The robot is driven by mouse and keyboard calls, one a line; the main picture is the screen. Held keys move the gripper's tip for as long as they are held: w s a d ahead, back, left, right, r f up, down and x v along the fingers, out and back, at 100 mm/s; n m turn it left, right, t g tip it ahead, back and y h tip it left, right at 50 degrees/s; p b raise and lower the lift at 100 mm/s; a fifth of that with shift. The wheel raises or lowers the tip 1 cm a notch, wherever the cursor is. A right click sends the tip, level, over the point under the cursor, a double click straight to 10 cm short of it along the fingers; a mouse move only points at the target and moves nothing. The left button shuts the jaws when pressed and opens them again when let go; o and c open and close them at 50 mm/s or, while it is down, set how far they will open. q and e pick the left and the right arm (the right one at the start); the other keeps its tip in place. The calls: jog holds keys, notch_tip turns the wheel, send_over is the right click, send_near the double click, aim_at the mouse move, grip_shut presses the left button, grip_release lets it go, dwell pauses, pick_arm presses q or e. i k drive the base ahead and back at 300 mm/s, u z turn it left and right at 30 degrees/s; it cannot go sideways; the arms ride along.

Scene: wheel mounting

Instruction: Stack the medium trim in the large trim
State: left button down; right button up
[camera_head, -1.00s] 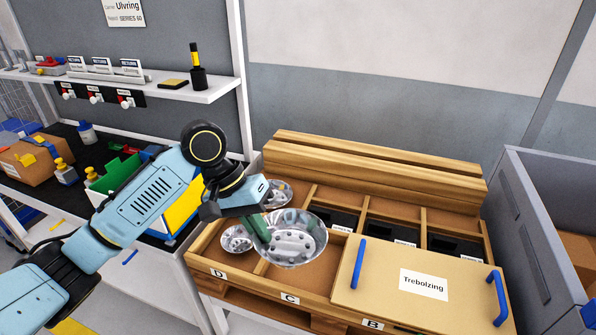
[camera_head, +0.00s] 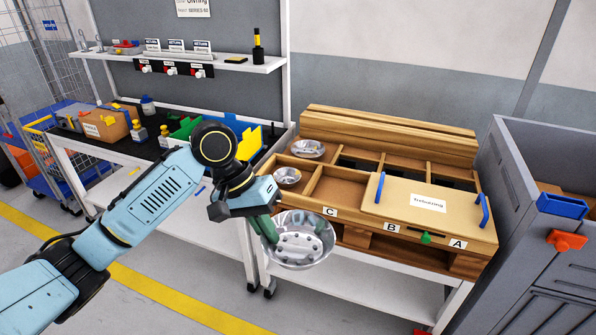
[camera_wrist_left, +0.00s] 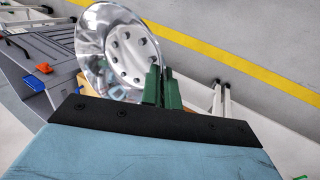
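My left gripper (camera_head: 266,232) is shut with its green fingers on the rim of a wide, shiny silver trim (camera_head: 300,243), which looks like the large one. The trim hangs in the air in front of the wooden rack, with its open face toward the head camera. In the left wrist view the trim (camera_wrist_left: 118,55) tilts to the left of the fingers (camera_wrist_left: 162,90). Two smaller silver trims lie in the rack's left compartments: one farther back (camera_head: 308,149), probably the medium one, and a smaller one in front (camera_head: 287,176). My right gripper is not in view.
The wooden rack (camera_head: 340,186) has a lid with blue handles (camera_head: 415,198) over its right front. A grey bin (camera_head: 545,215) stands at the right. A workbench (camera_head: 165,185) with boxes stands at the left. Open floor (camera_head: 190,290) lies in front.

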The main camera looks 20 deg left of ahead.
aim_at(307, 155)
jog(key=u, duration=0.8)
jog(key=i, duration=1.45)
jog(key=z, duration=0.85)
jog(key=i, duration=0.45)
jog(key=z, duration=0.45)
